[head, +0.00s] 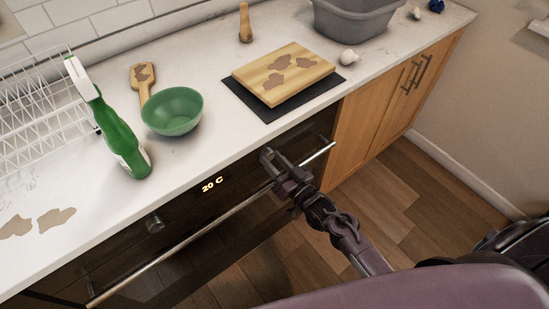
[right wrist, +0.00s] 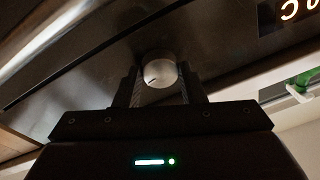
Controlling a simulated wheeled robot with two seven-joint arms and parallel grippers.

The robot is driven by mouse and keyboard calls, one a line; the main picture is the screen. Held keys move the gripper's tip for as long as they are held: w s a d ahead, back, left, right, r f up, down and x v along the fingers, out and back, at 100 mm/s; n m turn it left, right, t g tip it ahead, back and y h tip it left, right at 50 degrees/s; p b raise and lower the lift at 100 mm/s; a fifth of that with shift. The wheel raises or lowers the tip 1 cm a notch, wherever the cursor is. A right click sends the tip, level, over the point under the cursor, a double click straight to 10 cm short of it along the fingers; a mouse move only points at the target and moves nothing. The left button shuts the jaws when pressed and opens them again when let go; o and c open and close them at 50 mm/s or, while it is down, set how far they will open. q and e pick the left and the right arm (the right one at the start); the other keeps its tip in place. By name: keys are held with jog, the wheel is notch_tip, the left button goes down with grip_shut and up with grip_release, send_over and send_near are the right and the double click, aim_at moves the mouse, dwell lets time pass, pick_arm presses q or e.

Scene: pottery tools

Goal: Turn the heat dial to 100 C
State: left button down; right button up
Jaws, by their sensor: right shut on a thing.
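The oven front (head: 190,245) is dark, and its display (head: 212,184) reads 20 C in the head view. My right gripper (head: 267,156) is at the panel, to the right of the display. In the right wrist view, a round silver dial (right wrist: 160,71) with a dark pointer mark sits between the fingers of my right gripper (right wrist: 158,84), which is shut on it. The gripper hides this dial in the head view. A second knob (head: 154,224) is left of the display, untouched. My left gripper is not in view.
The oven's long handle bar (head: 190,242) runs below the panel, under my right arm. On the counter above stand a spray bottle (head: 120,139), a green bowl (head: 172,112), and a stained cutting board (head: 283,77) on a dark mat (head: 257,108).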

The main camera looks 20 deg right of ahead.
jog(key=m+h+p, duration=0.1)
jog(key=m+p, duration=0.1)
jog(key=m, duration=0.4)
jog(key=shift+a, duration=0.1)
jog(key=shift+m, duration=0.4)
jog(key=o, duration=1)
jog(key=b+v, duration=0.1)
jog(key=v, duration=0.6)
jog(key=shift+s+f, duration=0.15)
jog(key=shift+s, duration=0.25)
